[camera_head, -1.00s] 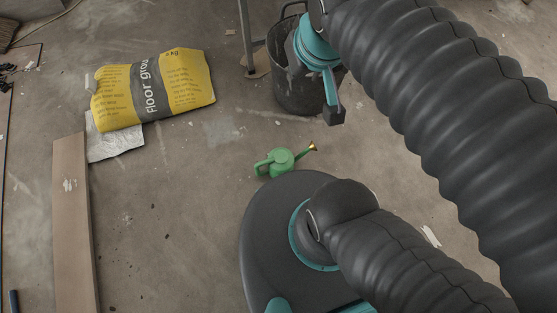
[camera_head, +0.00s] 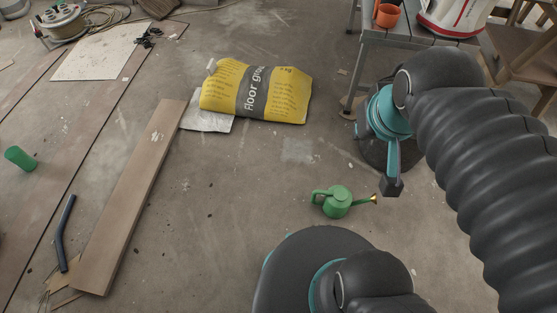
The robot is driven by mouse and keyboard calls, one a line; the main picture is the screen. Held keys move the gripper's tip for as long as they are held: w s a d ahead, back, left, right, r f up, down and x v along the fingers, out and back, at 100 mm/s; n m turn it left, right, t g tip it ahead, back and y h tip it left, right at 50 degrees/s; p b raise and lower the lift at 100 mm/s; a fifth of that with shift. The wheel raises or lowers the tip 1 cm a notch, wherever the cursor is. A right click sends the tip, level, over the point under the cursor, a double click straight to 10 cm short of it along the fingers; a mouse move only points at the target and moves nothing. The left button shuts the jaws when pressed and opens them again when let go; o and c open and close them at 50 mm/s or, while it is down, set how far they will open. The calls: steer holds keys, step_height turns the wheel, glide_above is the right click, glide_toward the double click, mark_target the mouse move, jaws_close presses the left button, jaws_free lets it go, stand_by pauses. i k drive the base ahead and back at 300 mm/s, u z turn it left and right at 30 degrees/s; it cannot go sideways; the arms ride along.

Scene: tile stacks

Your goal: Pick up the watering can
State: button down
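A small green watering can (camera_head: 337,202) with a brass-coloured spout tip stands on the concrete floor, just beyond my round black base. Its handle is to the left and its spout points right. My gripper (camera_head: 391,188) hangs at the end of my arm, to the right of the spout tip and higher in the picture than the can's body. Only a teal finger with a dark tip shows clearly, so its opening cannot be made out. No object shows in it.
A yellow floor grout bag (camera_head: 285,95) lies beyond the can. A long board (camera_head: 130,200), a bent dark tube (camera_head: 63,235) and a green cylinder (camera_head: 20,158) lie to the left. A grey table (camera_head: 430,48) stands at the back right. The floor left of the can is clear.

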mark_target(338, 200)
steer(key=u, duration=0.2)
steer(key=k, duration=0.9)
steer(key=z, duration=0.6)
